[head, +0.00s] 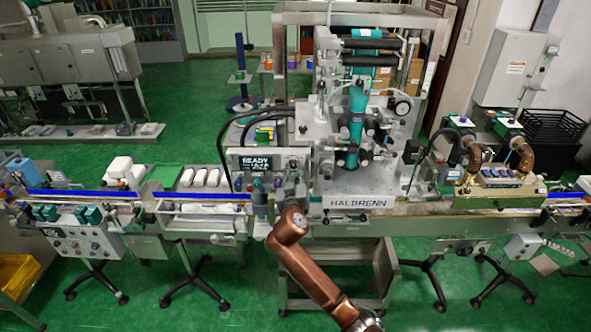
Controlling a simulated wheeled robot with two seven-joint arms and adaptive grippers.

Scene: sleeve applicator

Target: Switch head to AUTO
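Small knobs and buttons (258,184) sit below the display. I cannot make out which is the AUTO selector or its position. My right arm rises from the bottom, and my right gripper (289,192) is at the panel's lower right. Its fingers are too small to read, and contact is unclear. My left gripper is out of view.
A conveyor with a blue rail (85,193) runs left of the machine, with white bottles (200,177) behind it. A second control box (85,241) hangs at the left. Copper-coloured elbows (470,152) stand at the right.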

